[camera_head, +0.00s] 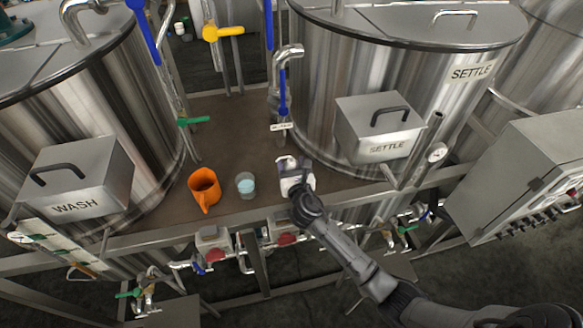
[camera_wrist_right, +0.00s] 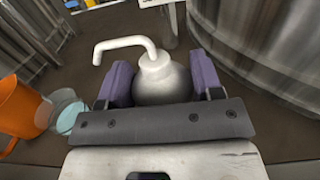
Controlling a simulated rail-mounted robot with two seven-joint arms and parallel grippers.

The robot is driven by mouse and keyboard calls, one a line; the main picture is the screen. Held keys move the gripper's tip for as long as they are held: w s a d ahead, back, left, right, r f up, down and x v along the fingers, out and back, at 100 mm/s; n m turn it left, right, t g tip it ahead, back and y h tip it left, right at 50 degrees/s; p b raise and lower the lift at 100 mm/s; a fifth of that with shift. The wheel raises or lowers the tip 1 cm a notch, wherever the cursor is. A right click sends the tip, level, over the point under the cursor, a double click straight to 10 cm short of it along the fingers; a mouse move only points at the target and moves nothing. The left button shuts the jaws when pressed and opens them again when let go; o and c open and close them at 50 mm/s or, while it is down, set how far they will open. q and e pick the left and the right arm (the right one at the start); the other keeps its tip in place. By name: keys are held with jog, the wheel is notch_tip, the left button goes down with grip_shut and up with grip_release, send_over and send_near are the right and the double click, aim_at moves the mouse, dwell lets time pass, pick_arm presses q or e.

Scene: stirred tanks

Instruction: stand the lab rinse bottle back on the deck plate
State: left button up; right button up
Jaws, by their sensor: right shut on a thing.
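The lab rinse bottle (camera_wrist_right: 160,85) is white-grey with a bent spout that points left in the right wrist view. My right gripper (camera_wrist_right: 161,78) is shut on it, with a purple finger pad on each side. In the head view the bottle's top (camera_head: 287,163) shows at my right gripper (camera_head: 296,178), over the brown deck plate (camera_head: 232,125) between the two tanks. The bottle's base is hidden, so I cannot tell whether it touches the plate. My left gripper is not in view.
An orange jug (camera_head: 204,188) and a clear beaker of light blue liquid (camera_head: 245,185) stand left of the bottle. The SETTLE tank (camera_head: 330,75) is close on the right, and a pipe with a blue-handled valve (camera_head: 283,92) is behind. Bare plate lies behind the beaker.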

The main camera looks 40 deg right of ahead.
jog(key=shift+f, duration=0.15)
jog(key=shift+f, duration=0.15)
jog(key=o, duration=1.1)
